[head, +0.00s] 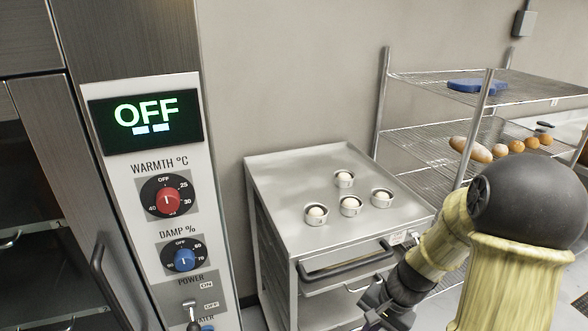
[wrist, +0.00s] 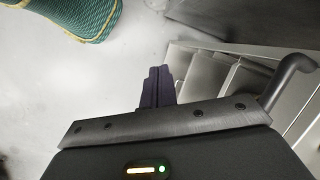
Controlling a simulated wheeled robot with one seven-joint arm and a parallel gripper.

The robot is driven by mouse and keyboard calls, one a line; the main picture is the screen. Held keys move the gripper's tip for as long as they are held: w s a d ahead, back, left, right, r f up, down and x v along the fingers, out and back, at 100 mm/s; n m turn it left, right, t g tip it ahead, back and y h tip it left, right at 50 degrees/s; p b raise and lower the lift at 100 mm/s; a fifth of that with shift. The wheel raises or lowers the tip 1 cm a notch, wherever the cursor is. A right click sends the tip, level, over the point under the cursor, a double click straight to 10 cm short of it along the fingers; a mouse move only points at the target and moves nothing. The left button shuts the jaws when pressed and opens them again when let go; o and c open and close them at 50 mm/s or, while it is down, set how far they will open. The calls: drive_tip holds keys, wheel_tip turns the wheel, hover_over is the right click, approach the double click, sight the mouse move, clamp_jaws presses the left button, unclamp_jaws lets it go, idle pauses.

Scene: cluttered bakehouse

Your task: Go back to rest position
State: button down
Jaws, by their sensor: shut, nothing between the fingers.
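My gripper (head: 386,305) hangs low at the front of a metal trolley in the head view, partly cut off by the bottom edge. In the wrist view my gripper (wrist: 158,72) shows its dark fingers together, with nothing between them. Pale floor lies beyond the fingertips. The arm is bent, with its large dark joint at the right of the head view. No object is held.
The steel trolley (head: 290,172) carries several small cups of dough and has a dark handle. A proofer panel (head: 150,200) reads OFF at left. A wire rack (head: 415,133) holds bread at right. A green patterned item (wrist: 85,15) lies on the floor.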

drive_tip(key=s+a+r+n+t+h+p, duration=0.1)
drive_tip(key=s+r+n+t+h+p, duration=0.1)
drive_tip(key=r+n, duration=0.5)
wheel_tip(320, 180, up, 3)
drive_tip(key=s+h, duration=0.1)
drive_tip(key=s, duration=0.1)
drive_tip(key=shift+s+a+r+n+t+h+p, duration=0.2)
drive_tip(key=shift+s+a+n+t+h+p, duration=0.1)
drive_tip(key=shift+s+n+h+p, duration=0.1)
idle(0.4)
